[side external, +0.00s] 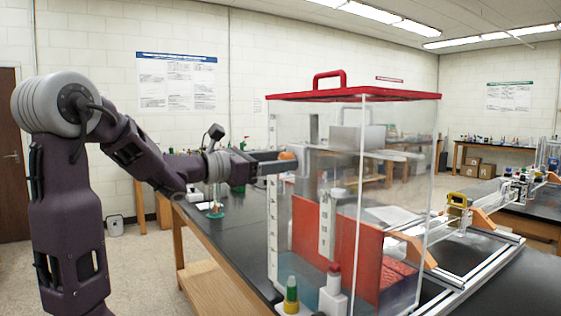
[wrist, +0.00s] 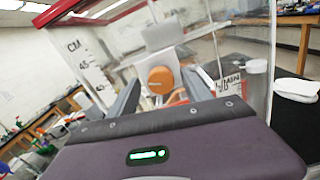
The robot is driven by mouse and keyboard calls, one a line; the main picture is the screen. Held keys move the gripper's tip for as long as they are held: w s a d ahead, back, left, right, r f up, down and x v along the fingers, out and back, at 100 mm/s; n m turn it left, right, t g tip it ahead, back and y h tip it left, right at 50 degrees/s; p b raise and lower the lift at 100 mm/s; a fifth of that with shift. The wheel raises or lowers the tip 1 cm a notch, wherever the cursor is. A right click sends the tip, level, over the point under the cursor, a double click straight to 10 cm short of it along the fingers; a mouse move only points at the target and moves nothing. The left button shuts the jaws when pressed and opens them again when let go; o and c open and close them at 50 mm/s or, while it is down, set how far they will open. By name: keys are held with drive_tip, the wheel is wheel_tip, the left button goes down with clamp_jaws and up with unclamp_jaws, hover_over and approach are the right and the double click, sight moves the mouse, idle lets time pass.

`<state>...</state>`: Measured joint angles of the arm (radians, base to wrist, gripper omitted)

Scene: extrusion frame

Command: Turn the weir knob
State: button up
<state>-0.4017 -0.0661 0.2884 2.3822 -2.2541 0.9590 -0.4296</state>
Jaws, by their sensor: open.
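The orange round weir knob (wrist: 160,79) shows in the wrist view between the two fingers of my gripper (wrist: 162,84). In the side view the orange knob (side external: 287,156) sits at the front edge of the clear tank (side external: 335,200), right at the fingertips of my gripper (side external: 284,164). My gripper is open, with one finger on each side of the knob. I cannot tell whether either finger touches it. The tank has a red lid and handle, and a red panel (side external: 335,235) stands inside it.
A white scale strip marked CM (wrist: 88,68) runs up the tank beside my gripper. A green-and-yellow capped bottle (side external: 291,295) and a red-topped white piece (side external: 333,285) stand low in front. An aluminium rail frame (side external: 470,275) lies right of the tank.

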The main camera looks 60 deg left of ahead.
drive_tip(key=shift+w, duration=0.45)
drive_tip(key=shift+c, duration=0.3)
clamp_jaws()
drive_tip(key=shift+m, duration=0.9)
drive_tip(key=shift+o, duration=0.3)
unclamp_jaws()
